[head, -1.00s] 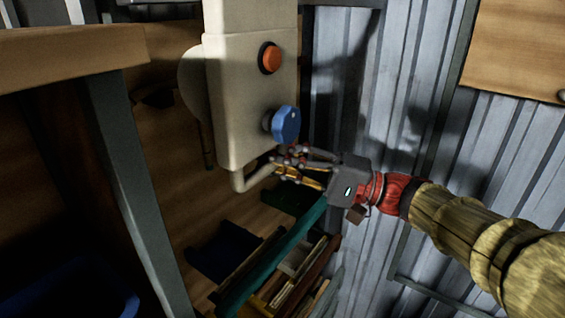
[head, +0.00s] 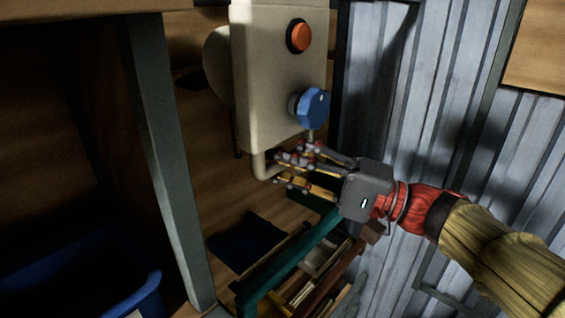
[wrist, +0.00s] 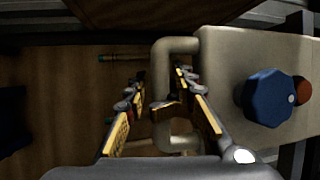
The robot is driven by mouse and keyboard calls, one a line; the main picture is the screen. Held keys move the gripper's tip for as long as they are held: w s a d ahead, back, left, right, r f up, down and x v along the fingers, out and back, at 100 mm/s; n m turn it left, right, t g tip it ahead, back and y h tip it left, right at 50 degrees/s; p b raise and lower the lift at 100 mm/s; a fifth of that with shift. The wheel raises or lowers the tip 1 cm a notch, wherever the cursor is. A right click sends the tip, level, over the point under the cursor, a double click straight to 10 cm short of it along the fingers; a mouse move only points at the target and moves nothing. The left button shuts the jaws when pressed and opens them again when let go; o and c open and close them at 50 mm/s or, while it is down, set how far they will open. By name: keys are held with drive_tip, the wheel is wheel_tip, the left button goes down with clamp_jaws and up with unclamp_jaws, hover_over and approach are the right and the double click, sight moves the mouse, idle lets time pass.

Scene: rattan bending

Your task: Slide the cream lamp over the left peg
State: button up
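I cannot make out a cream lamp or a peg in either view. The nearest cream thing is a tall box (head: 270,85) with an orange button (head: 299,36) and a blue knob (head: 312,108). A bent cream tube handle (head: 259,166) sticks out at its lower end; the handle also shows in the wrist view (wrist: 160,75). My gripper (head: 283,170) is open at this handle. In the wrist view my gripper (wrist: 160,72) has its fingers on either side of the handle's bar, with gaps visible. Contact cannot be told.
A grey-green post (head: 170,170) stands left of the box. A blue bin (head: 140,298) is at lower left. A dark green rack (head: 290,262) with several slats lies below my gripper. A corrugated metal wall (head: 415,120) is at the right.

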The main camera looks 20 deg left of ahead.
drive_tip(key=shift+w+d, duration=0.2)
drive_tip(key=shift+w+d+f, duration=0.1)
drive_tip(key=shift+d+f, duration=0.05)
drive_tip(key=shift+d, duration=0.35)
drive_tip(key=d+f, duration=0.2)
drive_tip(key=d, duration=0.8)
drive_tip(key=shift+d, duration=0.35)
